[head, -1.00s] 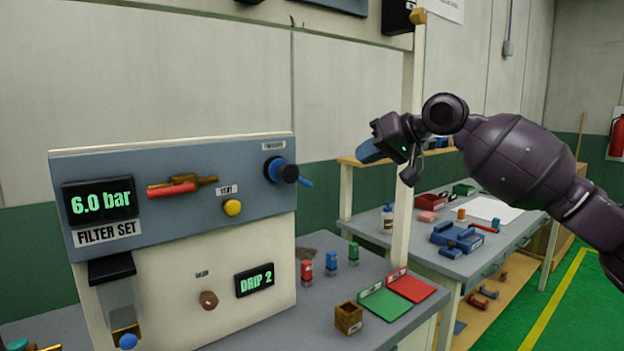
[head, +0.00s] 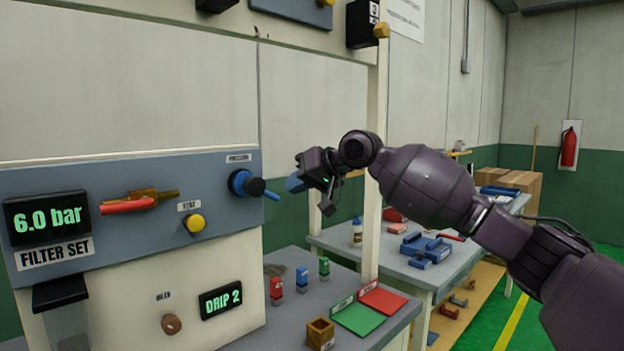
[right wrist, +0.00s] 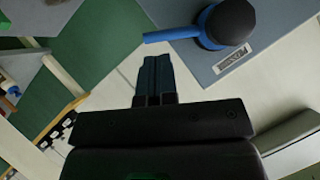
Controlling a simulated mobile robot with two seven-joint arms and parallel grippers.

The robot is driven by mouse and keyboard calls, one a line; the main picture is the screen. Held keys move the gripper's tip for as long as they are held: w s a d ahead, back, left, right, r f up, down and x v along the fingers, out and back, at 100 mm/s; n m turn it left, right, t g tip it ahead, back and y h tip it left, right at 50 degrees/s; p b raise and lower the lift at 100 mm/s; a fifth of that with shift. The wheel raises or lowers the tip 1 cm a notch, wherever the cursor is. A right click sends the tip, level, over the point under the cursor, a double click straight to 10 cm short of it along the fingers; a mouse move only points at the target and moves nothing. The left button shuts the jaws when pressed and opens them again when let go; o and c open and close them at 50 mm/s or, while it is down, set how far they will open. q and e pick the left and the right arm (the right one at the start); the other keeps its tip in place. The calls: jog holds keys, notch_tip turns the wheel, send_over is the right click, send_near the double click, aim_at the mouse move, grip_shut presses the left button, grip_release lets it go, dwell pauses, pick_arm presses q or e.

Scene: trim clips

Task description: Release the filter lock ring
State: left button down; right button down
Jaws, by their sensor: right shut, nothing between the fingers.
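The filter panel (head: 140,260) stands at the left with a display (head: 47,219) reading 6.0 bar. Below it, a dark filter head (head: 60,292) tops a grey bowl (head: 68,327), cut off by the lower edge; I cannot make out the lock ring. A blue knob with a black cap and blue lever (head: 246,185) is on the panel's right end; it also shows in the right wrist view (right wrist: 225,24). My right gripper (head: 294,184) is shut and empty, apart from the lever, to its right. Its fingers (right wrist: 155,68) point toward the panel. My left gripper is out of view.
A red-handled brass valve (head: 135,202), yellow button (head: 195,223) and brown bleed knob (head: 171,324) are on the panel. A post (head: 372,230) stands behind my gripper.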

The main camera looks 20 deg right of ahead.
aim_at(274, 195)
jog(key=x, duration=0.3)
jog(key=shift+w+a+f+b, duration=0.15)
jog(key=shift+f+b, duration=0.1)
jog(key=shift+b, duration=0.05)
jog(key=shift+w+a+f, duration=0.1)
jog(key=shift+w+a, duration=0.1)
jog(key=shift+w, duration=0.05)
